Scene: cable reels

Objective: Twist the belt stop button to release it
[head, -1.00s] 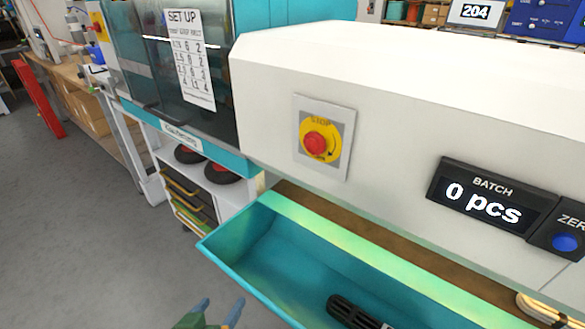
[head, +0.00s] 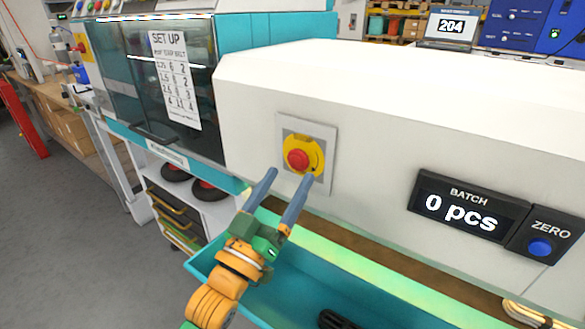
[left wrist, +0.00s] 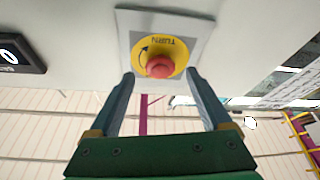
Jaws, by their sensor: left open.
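The belt stop button (head: 298,159) is a red knob on a yellow disc, set on a grey square plate on the white machine front. It also shows in the left wrist view (left wrist: 160,66), where the word TURN and a curved arrow are on the disc. My left gripper (head: 291,174) is open, its two blue-grey fingers pointing up toward the button from just below it. In the left wrist view the fingertips stand on either side of the red knob, seemingly short of it. Contact is not visible. My right gripper is not in view.
A teal tray (head: 330,272) runs below the button under the white machine (head: 370,95). A batch display (head: 466,206) reading 0 pcs and a blue zero button (head: 540,247) are to the right. A dark-windowed cabinet (head: 205,90) stands at the left.

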